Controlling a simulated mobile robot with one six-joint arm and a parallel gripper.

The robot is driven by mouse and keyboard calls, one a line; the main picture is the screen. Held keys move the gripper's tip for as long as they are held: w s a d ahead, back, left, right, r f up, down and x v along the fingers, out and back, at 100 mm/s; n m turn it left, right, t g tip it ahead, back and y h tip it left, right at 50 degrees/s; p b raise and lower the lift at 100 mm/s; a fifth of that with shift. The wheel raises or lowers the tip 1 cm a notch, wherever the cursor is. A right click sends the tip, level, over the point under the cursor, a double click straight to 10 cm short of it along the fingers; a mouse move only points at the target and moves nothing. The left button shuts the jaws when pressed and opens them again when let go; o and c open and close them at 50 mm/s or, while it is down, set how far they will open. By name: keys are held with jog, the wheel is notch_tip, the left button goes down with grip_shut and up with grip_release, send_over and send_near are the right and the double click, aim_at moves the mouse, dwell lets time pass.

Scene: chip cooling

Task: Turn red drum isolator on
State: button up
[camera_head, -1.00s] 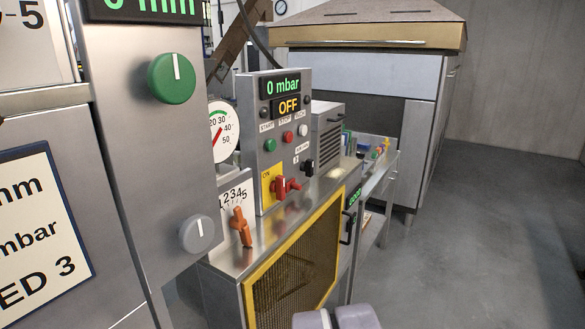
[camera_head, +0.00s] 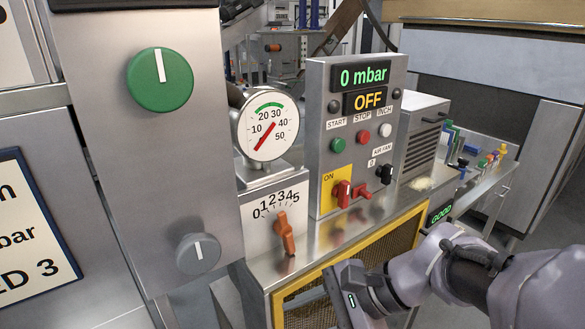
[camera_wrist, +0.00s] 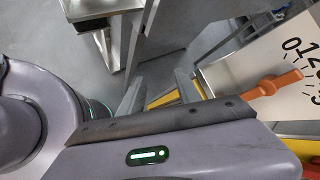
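The red drum isolator (camera_head: 343,194) is a red rotary handle on a yellow plate marked ON, low on the grey control panel (camera_head: 322,120). Its red grip points to the right, away from the ON mark at upper left. The panel display reads 0 mbar and OFF. My gripper (camera_head: 346,297) is low in the head view, in front of the yellow-framed mesh guard and below the isolator, apart from it. In the wrist view my gripper (camera_wrist: 158,92) shows two spread fingers with nothing between them.
An orange lever (camera_head: 285,234) on a 0–5 scale stands left of the isolator; it shows in the wrist view (camera_wrist: 270,87). A black air fan switch (camera_head: 384,174) is close on the right. A pressure gauge (camera_head: 268,124) and a green knob (camera_head: 160,80) are at left.

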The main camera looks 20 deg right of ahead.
jog(key=w+d+r+m+t+y+p, duration=0.1)
jog(key=w+d+r+m+t, duration=0.15)
jog(key=w+d+m, duration=0.2)
jog(key=w+d+r+m+t+y, duration=0.1)
jog(key=w+d+m+t, duration=0.2)
jog(key=d, duration=0.2)
jog(key=m+t+h+p, duration=0.1)
jog(key=m+t+h, duration=0.3)
jog(key=m+t, duration=0.4)
send_near(348, 190)
jog(key=shift+m+g, duration=0.35)
jog(key=shift+g, duration=0.1)
jog(key=x, duration=0.6)
jog(key=b+x, duration=0.1)
jog(key=x, duration=0.2)
jog(key=shift+w+r, duration=0.2)
jog(key=shift+r, duration=0.1)
grip_shut()
